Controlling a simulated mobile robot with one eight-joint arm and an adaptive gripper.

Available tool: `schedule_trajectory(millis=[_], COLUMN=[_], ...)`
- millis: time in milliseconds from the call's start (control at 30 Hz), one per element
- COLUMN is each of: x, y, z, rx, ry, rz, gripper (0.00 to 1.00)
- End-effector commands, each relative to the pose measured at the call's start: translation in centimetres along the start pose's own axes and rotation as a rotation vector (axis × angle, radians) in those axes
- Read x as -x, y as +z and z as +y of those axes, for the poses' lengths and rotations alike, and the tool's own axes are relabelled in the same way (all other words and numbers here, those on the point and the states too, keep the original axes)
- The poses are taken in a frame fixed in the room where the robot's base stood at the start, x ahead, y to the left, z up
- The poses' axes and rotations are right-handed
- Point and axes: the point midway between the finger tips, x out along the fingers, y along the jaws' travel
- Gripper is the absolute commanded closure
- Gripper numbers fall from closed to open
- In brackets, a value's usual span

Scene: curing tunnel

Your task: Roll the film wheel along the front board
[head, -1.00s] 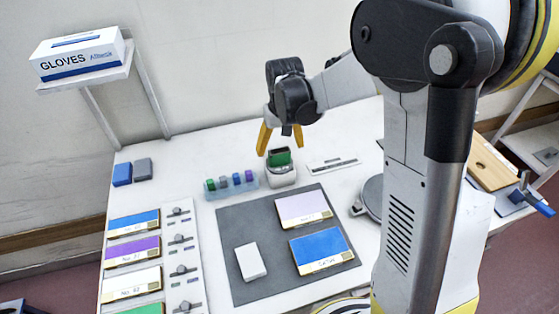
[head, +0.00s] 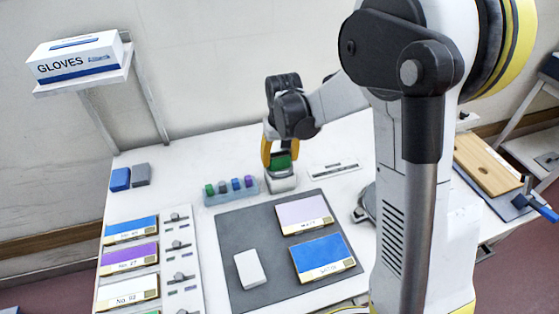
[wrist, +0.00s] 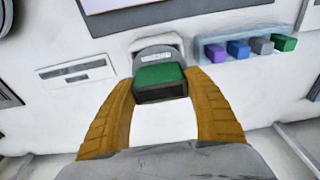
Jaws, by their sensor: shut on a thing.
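My gripper (head: 280,158) is shut on the green-handled piece (wrist: 159,76), which I take to be the film wheel. The yellow fingers stand on both sides of the green handle. The piece sits in a small white-and-grey stand (head: 281,181) at the back of the bench; any wheel below the handle is hidden. In the head view, a lilac-topped board (head: 303,212) and a blue-topped board (head: 322,253) lie on a dark grey mat (head: 245,219). The blue one is nearer the front.
A rack of small coloured blocks (head: 231,190) stands just left of the stand. A white block (head: 250,269) lies on the mat. A flat white gauge strip (head: 333,167) lies right of the stand. Several labelled boards (head: 129,256) line the left side.

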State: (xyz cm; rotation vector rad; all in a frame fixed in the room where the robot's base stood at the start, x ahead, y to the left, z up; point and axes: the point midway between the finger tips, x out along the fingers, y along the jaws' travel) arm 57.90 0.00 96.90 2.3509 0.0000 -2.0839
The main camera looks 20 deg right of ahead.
Motion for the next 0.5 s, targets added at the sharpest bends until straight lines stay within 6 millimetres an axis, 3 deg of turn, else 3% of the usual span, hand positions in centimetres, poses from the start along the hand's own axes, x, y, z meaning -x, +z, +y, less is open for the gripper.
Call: schedule_trajectory(millis=[300,500], x=[6.6,9.4], y=[-0.8,-1.1], z=[0.0,0.0], rx=[0.0,0.0], ry=[0.0,0.0], rz=[0.0,0.0], gripper=[0.77,0.77])
